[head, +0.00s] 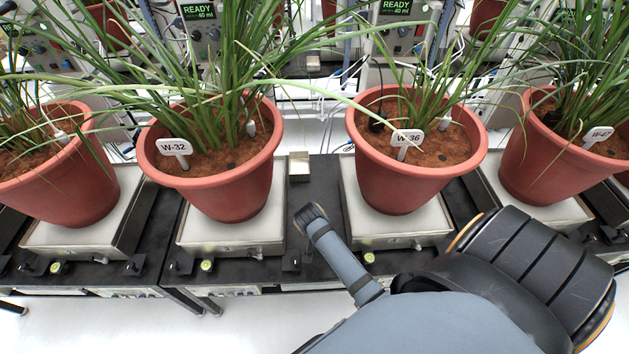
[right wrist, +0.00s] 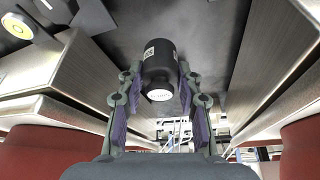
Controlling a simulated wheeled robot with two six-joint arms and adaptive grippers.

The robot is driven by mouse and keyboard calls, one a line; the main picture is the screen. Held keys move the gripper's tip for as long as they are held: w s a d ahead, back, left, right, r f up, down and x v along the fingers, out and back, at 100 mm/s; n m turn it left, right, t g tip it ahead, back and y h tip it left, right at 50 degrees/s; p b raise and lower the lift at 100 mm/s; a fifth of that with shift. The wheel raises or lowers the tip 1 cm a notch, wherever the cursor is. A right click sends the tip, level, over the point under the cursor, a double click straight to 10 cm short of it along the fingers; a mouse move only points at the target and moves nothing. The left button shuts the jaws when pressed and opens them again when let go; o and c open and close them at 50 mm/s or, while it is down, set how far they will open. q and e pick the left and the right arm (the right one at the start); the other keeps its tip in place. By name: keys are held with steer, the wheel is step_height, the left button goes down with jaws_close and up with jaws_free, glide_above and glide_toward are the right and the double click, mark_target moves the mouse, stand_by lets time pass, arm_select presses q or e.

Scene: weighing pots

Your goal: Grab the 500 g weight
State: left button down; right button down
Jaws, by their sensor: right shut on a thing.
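A dark cylindrical weight (right wrist: 158,62) with a narrower neck and a white end disc shows in the right wrist view. The writing on it is too small to read, so I cannot confirm 500 g. My right gripper (right wrist: 162,80) has one finger on each side of the weight and is shut on it. The weight is in front of a dark surface, between two pale scale sides. In the head view my right arm (head: 345,262) reaches into the gap between pots W-32 and W-36; fingers and weight cannot be made out there. My left gripper is not in view.
Pot W-32 (head: 222,182) and pot W-36 (head: 403,180) stand on scales either side of the gap. More potted plants stand at far left and far right (head: 548,170). Long leaves hang across the view.

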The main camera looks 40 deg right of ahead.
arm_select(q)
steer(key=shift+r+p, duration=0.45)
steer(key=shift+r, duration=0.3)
arm_select(e)
steer(key=s+a+r, duration=0.1)
steer(key=s+r, duration=0.6)
steer(key=s, duration=0.4)
steer(key=shift+s+r, duration=0.2)
steer(key=shift+s, duration=0.1)
